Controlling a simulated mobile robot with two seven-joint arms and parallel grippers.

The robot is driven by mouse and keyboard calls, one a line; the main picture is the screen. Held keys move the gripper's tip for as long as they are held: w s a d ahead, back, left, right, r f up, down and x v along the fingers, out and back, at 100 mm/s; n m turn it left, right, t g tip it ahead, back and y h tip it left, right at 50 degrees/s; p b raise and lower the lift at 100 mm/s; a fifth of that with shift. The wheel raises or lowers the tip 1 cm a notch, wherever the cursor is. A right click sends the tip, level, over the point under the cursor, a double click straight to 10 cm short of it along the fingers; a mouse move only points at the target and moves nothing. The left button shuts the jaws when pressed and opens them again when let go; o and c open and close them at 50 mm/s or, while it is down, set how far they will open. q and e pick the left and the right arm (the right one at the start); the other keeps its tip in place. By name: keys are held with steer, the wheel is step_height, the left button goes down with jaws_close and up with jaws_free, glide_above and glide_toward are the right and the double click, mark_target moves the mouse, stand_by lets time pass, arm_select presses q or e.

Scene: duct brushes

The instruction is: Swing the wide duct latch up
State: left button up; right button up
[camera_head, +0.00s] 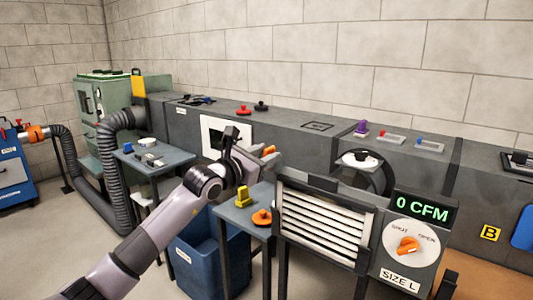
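The long dark grey duct (290,138) runs along the wall from centre left to the right. A white-framed square opening (207,133) is in its front, partly hidden by my arm. A black piece that may be the latch (322,183) sits on top of the slatted grille's frame; I cannot tell for sure which part is the wide duct latch. My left gripper (256,158) is in front of the duct, just right of the square opening, with a small orange piece beside it. Its fingers are too small and overlapped to read. My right gripper is not in view.
A slatted grille (325,215) and a dial panel reading 0 CFM (408,245) stand at front right. A small table (235,216) holds yellow and orange pieces. A blue bin (208,262) stands below. A flexible hose (112,170) and second table (172,155) are left.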

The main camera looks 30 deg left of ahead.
arm_select(q)
steer(key=shift+w, duration=0.35)
jaws_close()
steer(key=shift+a+n, duration=0.25)
steer(key=shift+n, duration=0.55)
steer(key=shift+a+n, duration=0.3)
steer(key=shift+n, duration=0.5)
jaws_free()
